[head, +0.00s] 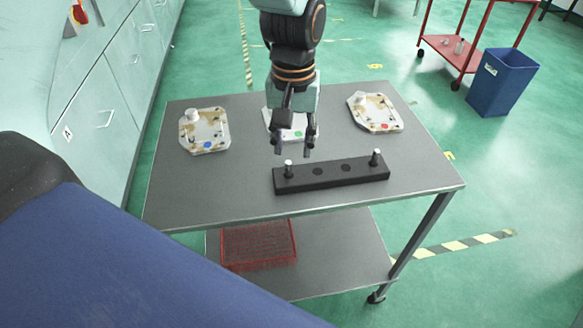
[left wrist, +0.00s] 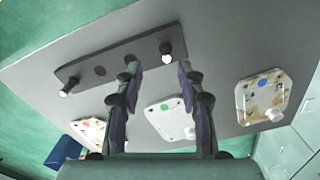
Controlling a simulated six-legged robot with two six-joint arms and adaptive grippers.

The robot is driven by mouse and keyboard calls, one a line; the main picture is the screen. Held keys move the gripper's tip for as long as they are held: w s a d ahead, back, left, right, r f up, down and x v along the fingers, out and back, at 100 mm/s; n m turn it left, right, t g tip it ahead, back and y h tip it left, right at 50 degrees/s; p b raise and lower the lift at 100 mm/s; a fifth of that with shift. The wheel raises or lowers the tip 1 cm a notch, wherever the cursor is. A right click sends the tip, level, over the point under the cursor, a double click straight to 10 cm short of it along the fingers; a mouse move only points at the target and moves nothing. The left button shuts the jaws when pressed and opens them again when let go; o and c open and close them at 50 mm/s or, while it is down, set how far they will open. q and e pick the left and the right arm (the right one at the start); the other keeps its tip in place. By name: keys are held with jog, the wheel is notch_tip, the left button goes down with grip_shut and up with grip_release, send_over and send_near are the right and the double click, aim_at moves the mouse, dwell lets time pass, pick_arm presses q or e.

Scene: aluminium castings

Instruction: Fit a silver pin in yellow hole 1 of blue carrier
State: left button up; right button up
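The blue carrier, a pale plate with a blue dot (head: 191,134), lies at the table's left; it also shows at right in the left wrist view (left wrist: 251,100). Its yellow hole 1 is too small to make out. Two silver pins stand upright at the ends of a black rack (head: 330,177), the left pin (head: 288,166) and the right pin (head: 376,155). My left gripper (head: 293,151) is open and empty above the table, close to the left pin. In the left wrist view that pin (left wrist: 167,59) shows between the fingertips, beyond them. My right gripper is not in view.
Similar plates with a green dot (head: 271,126) and a red dot (head: 367,102) lie on the grey table (head: 230,185). The green one is partly behind my left gripper. A red basket (head: 258,246) sits on the lower shelf. A blue bin (head: 503,82) stands on the floor.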

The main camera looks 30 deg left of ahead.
aim_at(288, 162)
pick_arm(q)
jog(key=f, duration=0.2)
jog(key=f+b, duration=0.1)
jog(key=f, duration=0.1)
jog(key=a+f, duration=0.1)
jog(key=f, duration=0.1)
jog(key=shift+s+f, duration=0.15)
jog(key=shift+f, duration=0.05)
grip_shut()
